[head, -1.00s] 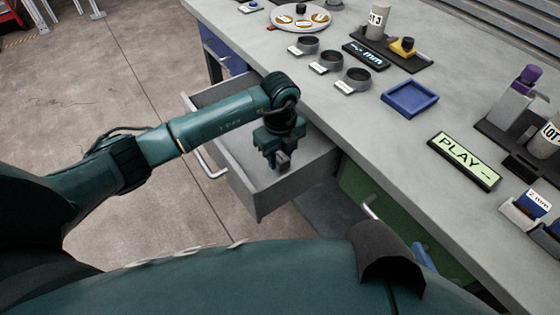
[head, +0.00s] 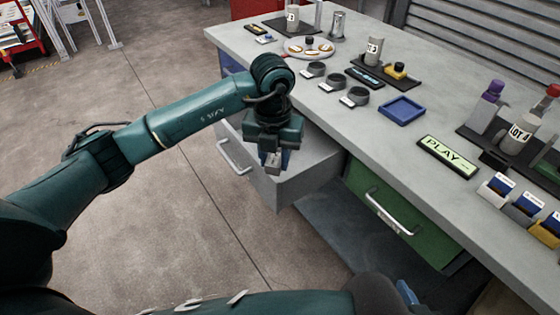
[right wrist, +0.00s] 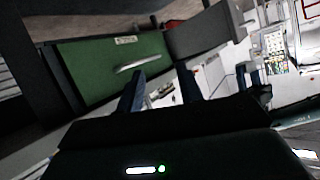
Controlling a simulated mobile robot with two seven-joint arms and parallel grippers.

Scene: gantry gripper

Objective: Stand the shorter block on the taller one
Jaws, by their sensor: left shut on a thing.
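My left gripper (head: 272,160) hangs jaws down over the open grey drawer (head: 300,188), near its front. It is shut on a small grey block (head: 272,168), mostly hidden between the fingers; I cannot tell whether it is the shorter or the taller one. The other block cannot be made out in either view. My right gripper (right wrist: 160,75) shows in the right wrist view with its two blue fingers apart and no object visible between them.
The bench top (head: 330,125) holds a blue tray (head: 401,110), several dark round cups, a PLAY sign (head: 448,156) and bottles at the right. A closed green drawer (head: 400,212) is right of the open one.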

